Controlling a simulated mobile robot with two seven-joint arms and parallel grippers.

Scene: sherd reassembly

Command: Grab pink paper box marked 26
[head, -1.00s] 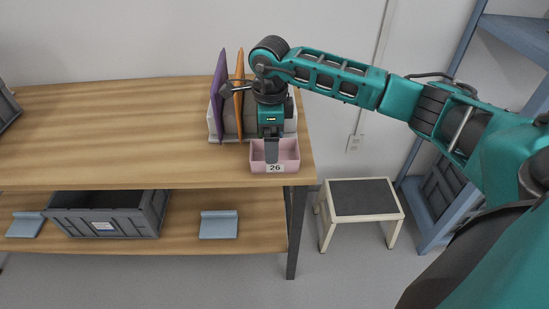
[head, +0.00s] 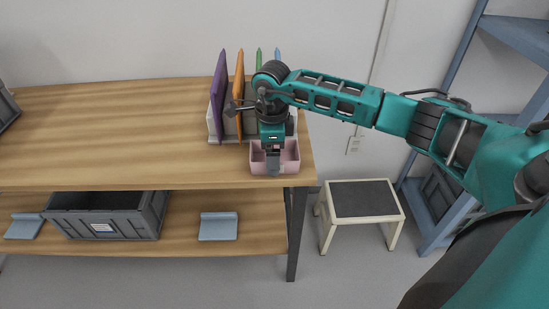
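The pink paper box (head: 291,157) stands at the front right corner of the wooden table. It is open at the top. My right gripper (head: 274,165) points down at the middle of the box's front wall, and a dark finger covers the place of the number label. The fingers overlap in this view, so I cannot tell whether they are open or closed on the wall. My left gripper is out of view.
A rack (head: 216,138) with upright purple (head: 218,95), orange (head: 239,85), green and blue pieces stands just behind the box. A grey crate (head: 105,215) sits on the lower shelf. A step stool (head: 362,198) stands right of the table.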

